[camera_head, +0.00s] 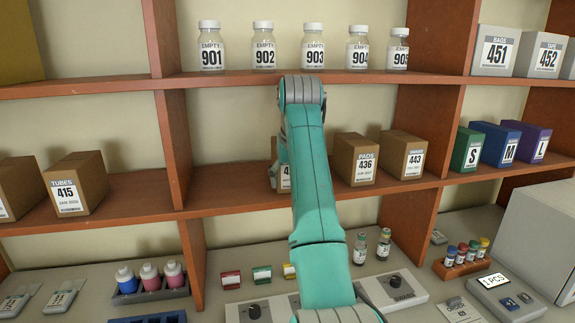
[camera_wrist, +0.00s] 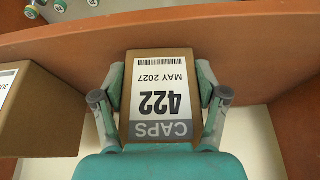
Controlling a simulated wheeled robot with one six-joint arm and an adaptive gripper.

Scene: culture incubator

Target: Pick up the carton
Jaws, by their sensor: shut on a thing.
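A brown carton with a white label reading "CAPS 422, MAY 2027" (camera_wrist: 158,95) sits between the two fingers of my gripper (camera_wrist: 160,92) in the wrist view, where its label appears upside down. The fingers are shut on its two sides. In the head view my teal arm covers most of this carton (camera_head: 285,178), and only a strip of it shows at the left of the arm, at the middle shelf. I cannot tell whether the carton rests on the shelf or is raised.
Cartons 436 (camera_head: 358,160) and 443 (camera_head: 402,156) stand to the right on the middle shelf (camera_head: 235,193). Carton 415 (camera_head: 76,184) is in the left bay, beyond an upright divider (camera_head: 172,140). Bottles stand on the shelf above. Vials and small boxes sit on the counter below.

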